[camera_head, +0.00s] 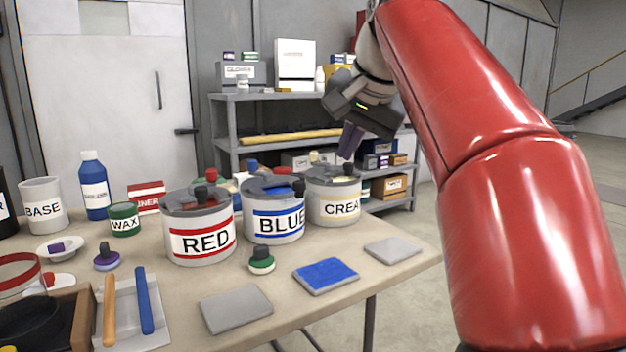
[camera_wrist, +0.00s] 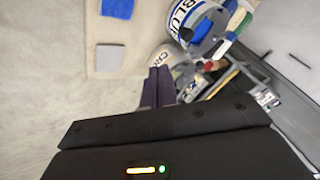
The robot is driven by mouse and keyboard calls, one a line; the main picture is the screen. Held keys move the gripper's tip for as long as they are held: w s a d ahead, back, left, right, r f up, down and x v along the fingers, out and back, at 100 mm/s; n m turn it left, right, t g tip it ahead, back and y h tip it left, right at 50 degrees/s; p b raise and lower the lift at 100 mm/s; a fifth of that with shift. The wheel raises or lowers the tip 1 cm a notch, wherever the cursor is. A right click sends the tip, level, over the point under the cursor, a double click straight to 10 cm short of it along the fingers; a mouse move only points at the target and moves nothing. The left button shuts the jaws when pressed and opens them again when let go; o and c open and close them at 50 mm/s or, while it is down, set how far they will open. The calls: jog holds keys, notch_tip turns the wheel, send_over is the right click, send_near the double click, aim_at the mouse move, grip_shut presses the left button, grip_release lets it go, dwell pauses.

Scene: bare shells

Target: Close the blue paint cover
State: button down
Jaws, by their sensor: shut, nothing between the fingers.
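The blue paint can (camera_head: 273,226) is a white can labelled BLUE, standing upright between the RED and CREAM cans. Blue shows inside its grey rim, and a dark knob is at the rim's right side. Whether its cover is partly open I cannot tell for sure. The can also shows at the top of the wrist view (camera_wrist: 187,14), with blue in its top (camera_wrist: 205,30). My gripper (camera_head: 349,154) is shut and empty, above the back of the CREAM can (camera_head: 335,207), apart from the blue can. Its dark purple fingers (camera_wrist: 158,82) show in the wrist view.
The RED can (camera_head: 200,243) stands left of the blue can. A green-based stamp (camera_head: 261,262), a blue pad (camera_head: 325,275) and grey pads (camera_head: 235,308) lie in front. Shelves (camera_head: 290,125) stand behind the table (camera_head: 405,275). Open floor lies to the right.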

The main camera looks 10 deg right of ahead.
jog(key=b, duration=0.3)
send_near(307, 196)
notch_tip(307, 196, down, 3)
jog(key=d, duration=0.3)
jog(key=w+a, duration=0.1)
jog(key=a, duration=0.1)
jog(key=shift+w+a+f, duration=0.15)
jog(key=shift+w+a, duration=0.15)
jog(key=shift+w, duration=0.1)
jog(key=shift+w+a, duration=0.3)
jog(key=shift+a, duration=0.05)
jog(key=w+p, duration=0.1)
jog(key=w, duration=0.1)
jog(key=w+a+p, duration=0.1)
jog(key=w+p, duration=0.1)
jog(key=w+a+p, duration=0.1)
jog(key=w+p, duration=0.1)
jog(key=w, duration=0.1)
jog(key=shift+a, duration=0.15)
jog(key=shift+p, duration=0.3)
